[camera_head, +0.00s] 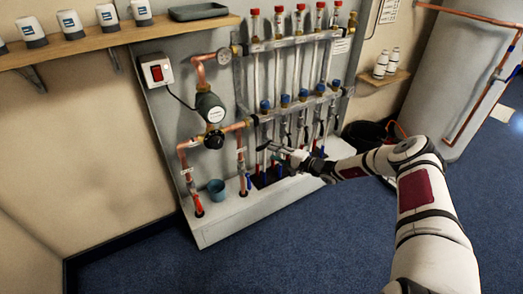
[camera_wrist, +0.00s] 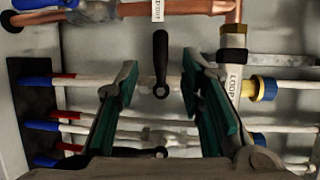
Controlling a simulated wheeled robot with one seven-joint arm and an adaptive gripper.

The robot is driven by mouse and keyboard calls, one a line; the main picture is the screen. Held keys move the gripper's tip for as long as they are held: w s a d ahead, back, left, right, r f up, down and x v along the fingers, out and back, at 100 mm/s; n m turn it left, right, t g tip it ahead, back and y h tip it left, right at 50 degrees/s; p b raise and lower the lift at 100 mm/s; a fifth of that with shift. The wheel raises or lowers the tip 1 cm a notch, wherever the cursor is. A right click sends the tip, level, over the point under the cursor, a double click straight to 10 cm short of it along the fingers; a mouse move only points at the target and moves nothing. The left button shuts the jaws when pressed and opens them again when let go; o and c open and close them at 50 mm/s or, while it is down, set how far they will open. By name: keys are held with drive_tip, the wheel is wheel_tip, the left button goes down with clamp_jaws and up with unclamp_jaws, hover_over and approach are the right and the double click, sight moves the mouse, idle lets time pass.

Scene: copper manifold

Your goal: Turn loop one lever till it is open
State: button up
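In the wrist view, a black lever (camera_wrist: 160,62) stands across a white pipe (camera_wrist: 75,82), roughly at right angles to it. The pipe leads towards a fitting with a label reading LOOP (camera_wrist: 233,82); its number is hard to read. My gripper (camera_wrist: 160,75) is open, with one green-padded finger on each side of the lever. I see gaps on both sides and no clear contact. In the head view, my gripper (camera_head: 278,151) is at the lower pipes of the manifold (camera_head: 300,100); the lever is too small to tell there.
A second black lever (camera_wrist: 138,152) lies lower in the wrist view, partly behind my gripper. Copper pipe (camera_wrist: 185,8) crosses the top. In the head view, a pump (camera_head: 210,107) and a blue cup (camera_head: 216,188) are left of my gripper, and a black bucket (camera_head: 365,134) is right.

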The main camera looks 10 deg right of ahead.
sight(262, 148)
drive_tip(key=b+x, duration=0.2)
drive_tip(key=x, duration=0.5)
drive_tip(key=shift+w+a, duration=0.1)
drive_tip(key=shift+w, duration=0.1)
clamp_jaws()
